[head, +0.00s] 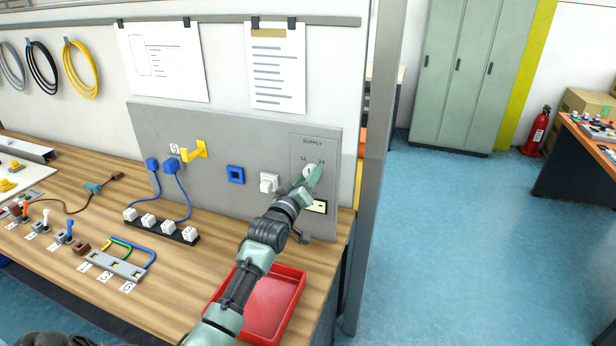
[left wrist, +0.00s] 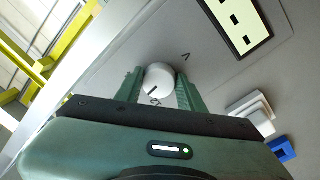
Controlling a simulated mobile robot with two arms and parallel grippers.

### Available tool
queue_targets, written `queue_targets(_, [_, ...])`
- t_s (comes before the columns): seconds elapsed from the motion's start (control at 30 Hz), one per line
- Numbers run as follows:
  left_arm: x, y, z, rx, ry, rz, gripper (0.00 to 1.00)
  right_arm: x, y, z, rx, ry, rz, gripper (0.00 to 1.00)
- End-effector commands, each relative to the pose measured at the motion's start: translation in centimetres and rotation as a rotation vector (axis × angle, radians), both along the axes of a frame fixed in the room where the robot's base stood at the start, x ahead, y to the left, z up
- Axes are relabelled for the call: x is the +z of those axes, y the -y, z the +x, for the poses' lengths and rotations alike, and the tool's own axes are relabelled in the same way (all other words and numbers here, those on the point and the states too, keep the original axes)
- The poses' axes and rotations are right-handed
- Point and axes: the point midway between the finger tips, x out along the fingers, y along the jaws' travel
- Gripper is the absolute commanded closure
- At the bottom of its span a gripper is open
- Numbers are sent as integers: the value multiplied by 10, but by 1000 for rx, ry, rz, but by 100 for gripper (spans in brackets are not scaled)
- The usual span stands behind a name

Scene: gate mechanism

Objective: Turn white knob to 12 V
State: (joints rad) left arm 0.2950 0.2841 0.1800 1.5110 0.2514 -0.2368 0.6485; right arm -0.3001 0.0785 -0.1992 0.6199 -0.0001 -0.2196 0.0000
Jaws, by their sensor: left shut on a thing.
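The white knob (head: 308,171) is on the grey supply panel (head: 298,150), below the printed labels 12 and 24. In the left wrist view the knob (left wrist: 158,76) sits between the two green fingers of my left gripper (left wrist: 158,82), which is shut on it. In the head view my left gripper (head: 313,175) partly covers the knob's right side. The knob's dark mark points down and left in the wrist view, near a small printed label that I cannot read clearly. My right gripper is not in view.
A white switch (head: 268,182) and a blue socket (head: 235,174) are left of the knob. A cream outlet (head: 319,207) is below it. A red tray (head: 289,306) lies on the bench under my arm. A grey post (head: 373,180) stands to the right.

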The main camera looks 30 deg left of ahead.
Motion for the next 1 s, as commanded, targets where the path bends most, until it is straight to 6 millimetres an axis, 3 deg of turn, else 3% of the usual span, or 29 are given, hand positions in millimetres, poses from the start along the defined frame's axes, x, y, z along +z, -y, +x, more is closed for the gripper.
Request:
queue_targets(0.5, [1,2,0,1,103,-434,100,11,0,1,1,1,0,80])
queue_targets(1.0, [1,1,0,1,145,-602,100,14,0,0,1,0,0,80])
